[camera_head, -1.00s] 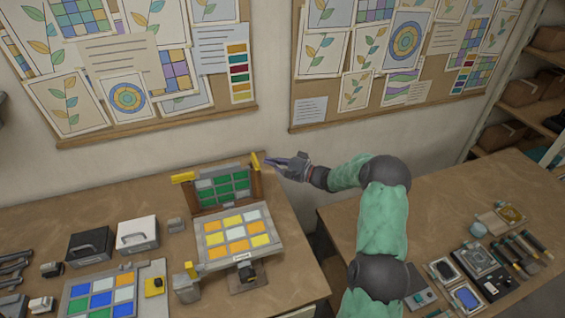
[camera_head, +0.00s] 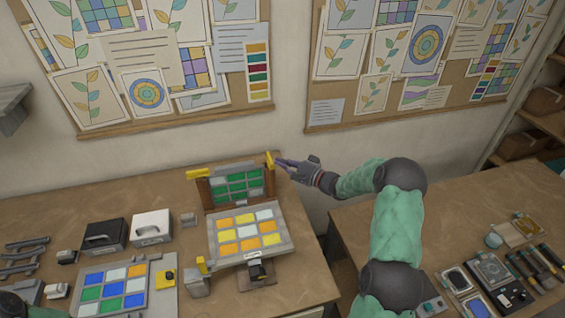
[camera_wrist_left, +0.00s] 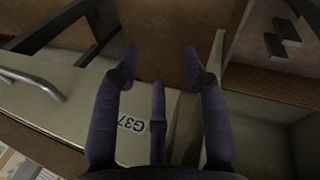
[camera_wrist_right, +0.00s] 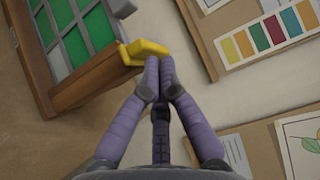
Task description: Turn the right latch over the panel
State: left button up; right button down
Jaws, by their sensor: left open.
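The panel of green tiles (camera_head: 237,185) stands upright in a wooden frame at the back of the left table. The right latch (camera_head: 269,158) is a yellow piece on the frame's top right corner. In the head view it stands tilted, not lying across the panel. A yellow left latch (camera_head: 198,174) lies sideways at the top left corner. My right gripper (camera_head: 281,163) is shut, just right of the right latch. In the right wrist view its fingertips (camera_wrist_right: 154,80) are together against or just beside the latch (camera_wrist_right: 147,49). My left gripper (camera_wrist_left: 160,65) is open and empty.
A tilted board of yellow, orange and white tiles (camera_head: 246,232) stands before the panel. A black box (camera_head: 104,237) and a white box (camera_head: 151,227) are left of it. Pinboards hang on the wall behind. A gap separates the right table (camera_head: 450,210).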

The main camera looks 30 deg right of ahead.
jog(key=shift+s+a+m+t+h, duration=0.15)
jog(key=shift+m+t+h, duration=0.1)
jog(key=shift+m+h, duration=0.25)
jog(key=shift+a+m+t+h, duration=0.15)
jog(key=shift+m+t+h, duration=0.15)
jog(key=shift+h, duration=0.4)
